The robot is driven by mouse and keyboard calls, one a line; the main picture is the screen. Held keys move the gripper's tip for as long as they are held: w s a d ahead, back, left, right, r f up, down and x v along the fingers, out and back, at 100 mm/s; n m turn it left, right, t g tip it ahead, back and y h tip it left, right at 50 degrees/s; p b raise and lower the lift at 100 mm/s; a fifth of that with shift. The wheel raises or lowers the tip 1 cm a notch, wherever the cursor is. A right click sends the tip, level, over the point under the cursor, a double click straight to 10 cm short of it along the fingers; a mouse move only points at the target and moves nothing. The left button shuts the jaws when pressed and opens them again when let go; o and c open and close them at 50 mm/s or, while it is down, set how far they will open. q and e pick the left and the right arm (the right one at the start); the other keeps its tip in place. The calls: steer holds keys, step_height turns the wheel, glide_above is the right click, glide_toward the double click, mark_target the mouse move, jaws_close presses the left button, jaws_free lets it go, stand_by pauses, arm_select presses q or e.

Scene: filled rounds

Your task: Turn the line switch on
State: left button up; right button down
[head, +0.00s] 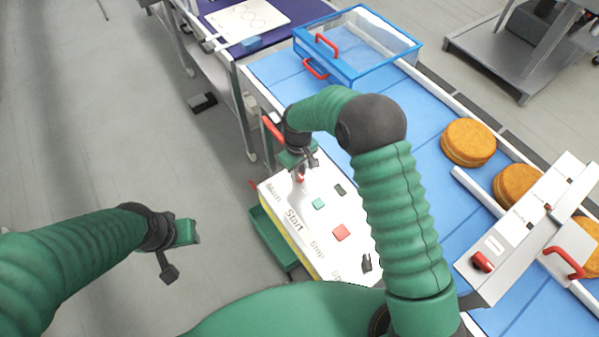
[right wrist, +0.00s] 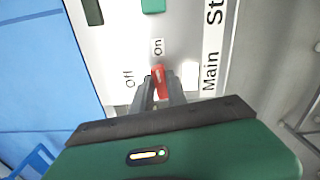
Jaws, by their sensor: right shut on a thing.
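The line switch is a small red knob (head: 301,178) at the "Main" end of the white control panel (head: 322,250). In the right wrist view the red knob (right wrist: 160,80) lies between the fingers of my right gripper (right wrist: 160,92). The fingers are shut on it and hide its sides. The knob's long side points roughly towards the "On" label (right wrist: 158,47); the "Off" label (right wrist: 129,79) is to its left. In the head view my right gripper (head: 303,168) reaches down to the panel. My left gripper (head: 178,252) hangs over bare floor, away from the panel; its opening is unclear.
The panel also has a green button (head: 318,203) and a red button (head: 341,232). A blue conveyor (head: 415,180) with round cakes (head: 468,142) runs alongside. A clear blue-framed box (head: 357,45) with red handles stands over its far end. A second panel (head: 525,225) is at right.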

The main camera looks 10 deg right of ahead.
steer(key=shift+w+a+r+m, duration=0.2)
steer(key=shift+w+m, duration=0.1)
steer(key=shift+m, duration=0.4)
steer(key=c, duration=1.6)
jaws_free()
steer(key=shift+o, duration=1.2)
steer(key=shift+f, duration=0.1)
steer(key=shift+o, duration=0.2)
steer(key=shift+f, duration=0.1)
